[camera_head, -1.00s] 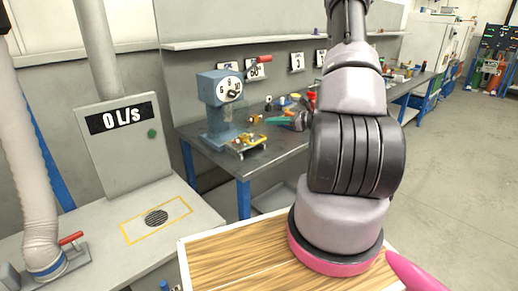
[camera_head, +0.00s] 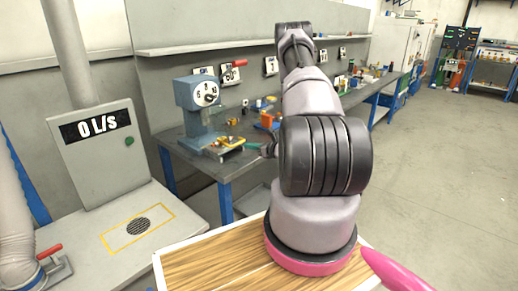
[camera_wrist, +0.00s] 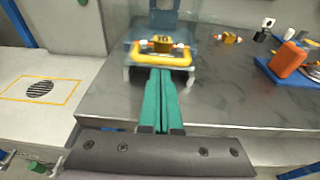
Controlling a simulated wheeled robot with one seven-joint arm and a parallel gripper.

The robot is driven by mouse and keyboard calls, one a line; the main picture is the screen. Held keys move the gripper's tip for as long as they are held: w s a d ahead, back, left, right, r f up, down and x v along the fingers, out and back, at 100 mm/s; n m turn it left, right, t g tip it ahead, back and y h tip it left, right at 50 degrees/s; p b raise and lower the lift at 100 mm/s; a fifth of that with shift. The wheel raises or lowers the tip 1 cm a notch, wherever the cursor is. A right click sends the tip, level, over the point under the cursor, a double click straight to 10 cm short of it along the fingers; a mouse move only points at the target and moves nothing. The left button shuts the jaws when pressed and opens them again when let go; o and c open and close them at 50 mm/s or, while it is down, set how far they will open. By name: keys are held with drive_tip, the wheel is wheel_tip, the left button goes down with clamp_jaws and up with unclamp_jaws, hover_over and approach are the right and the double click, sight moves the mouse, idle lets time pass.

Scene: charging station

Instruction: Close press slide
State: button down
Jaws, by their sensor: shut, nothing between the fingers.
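The blue-grey press (camera_head: 194,124) stands on the workbench, with a round dial and a red-tipped lever. Its slide (camera_head: 230,143), with a yellow bar handle, sticks out at the front of the press base. In the wrist view the slide's yellow handle (camera_wrist: 164,58) faces me, with the press base behind it. My gripper (camera_head: 251,146) is at the slide's front in the head view. In the wrist view its green fingers (camera_wrist: 160,72) are together, empty, with the tips at the handle's front edge. I cannot tell whether they touch it.
The workbench (camera_wrist: 225,95) is bare around the slide. An orange object on a blue base (camera_wrist: 288,59) stands to the right, with a small yellow part (camera_wrist: 231,38) nearer the press. A grey cabinet with a "0 L/s" display (camera_head: 95,126) stands left of the bench.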

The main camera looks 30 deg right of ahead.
sight(224, 136)
drive_tip(key=shift+x, duration=1.95)
drive_tip(key=r+x, duration=0.1)
drive_tip(key=x, duration=0.7)
drive_tip(key=r+x, duration=0.1)
drive_tip(key=x, duration=0.3)
drive_tip(key=shift+w+a+r, duration=0.1)
drive_tip(key=shift+w+r, duration=0.15)
drive_tip(key=shift+w, duration=0.35)
drive_tip(key=shift+w+a+r, duration=0.1)
drive_tip(key=shift+w+r, duration=0.05)
drive_tip(key=shift+r, duration=0.05)
